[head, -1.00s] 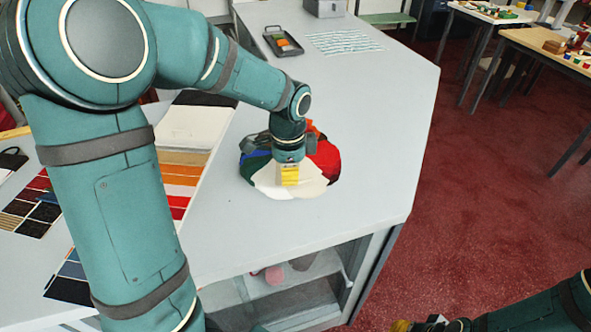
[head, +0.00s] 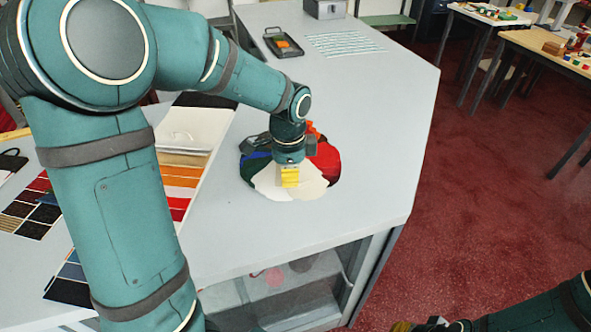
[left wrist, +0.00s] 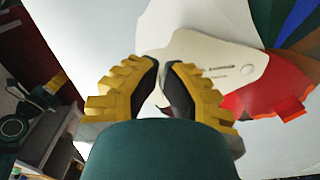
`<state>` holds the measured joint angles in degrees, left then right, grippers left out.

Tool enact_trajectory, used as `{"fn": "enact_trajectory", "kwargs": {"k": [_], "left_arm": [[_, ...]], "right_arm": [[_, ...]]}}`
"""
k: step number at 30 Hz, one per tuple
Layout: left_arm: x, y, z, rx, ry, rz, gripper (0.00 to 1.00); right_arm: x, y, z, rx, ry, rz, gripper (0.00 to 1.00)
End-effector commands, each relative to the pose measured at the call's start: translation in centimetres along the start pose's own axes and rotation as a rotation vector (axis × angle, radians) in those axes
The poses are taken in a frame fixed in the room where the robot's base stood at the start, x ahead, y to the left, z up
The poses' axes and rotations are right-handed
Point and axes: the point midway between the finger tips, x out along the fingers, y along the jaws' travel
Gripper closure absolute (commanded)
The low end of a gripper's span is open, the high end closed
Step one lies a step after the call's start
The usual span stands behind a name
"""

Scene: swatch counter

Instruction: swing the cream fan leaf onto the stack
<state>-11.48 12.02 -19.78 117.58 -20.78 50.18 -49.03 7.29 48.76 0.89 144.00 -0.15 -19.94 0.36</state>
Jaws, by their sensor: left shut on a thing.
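The cream fan leaf (left wrist: 215,55) shows in the left wrist view as a pale rounded leaf with a small round mark. My wrist hides the fan's middle. My right gripper (head: 420,326) is cut off at the bottom edge.
Colour swatch cards (head: 182,180) lie to the left, and a dark tray (head: 284,44) and a striped sheet (head: 345,43) lie farther back. The counter's front edge is close, with open shelves below.

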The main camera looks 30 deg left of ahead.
Motion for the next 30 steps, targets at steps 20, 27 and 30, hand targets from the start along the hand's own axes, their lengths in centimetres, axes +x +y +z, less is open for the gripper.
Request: {"fn": "enact_trajectory", "kwargs": {"k": [20,27,30], "left_arm": [[0.2,0.0,0.0,0.0,0.0,0.0,1.0],[1.1,0.0,0.0,0.0,-0.001,0.001,1.0],[1.4,0.0,0.0,0.0,-0.001,0.001,1.0]], "right_arm": [[-0.1,0.0,0.0,0.0,0.0,0.0,0.68],[0.5,0.2,0.1,0.0,0.0,0.0,0.68],[0.8,0.3,0.1,0.0,0.0,0.0,0.68]]}}
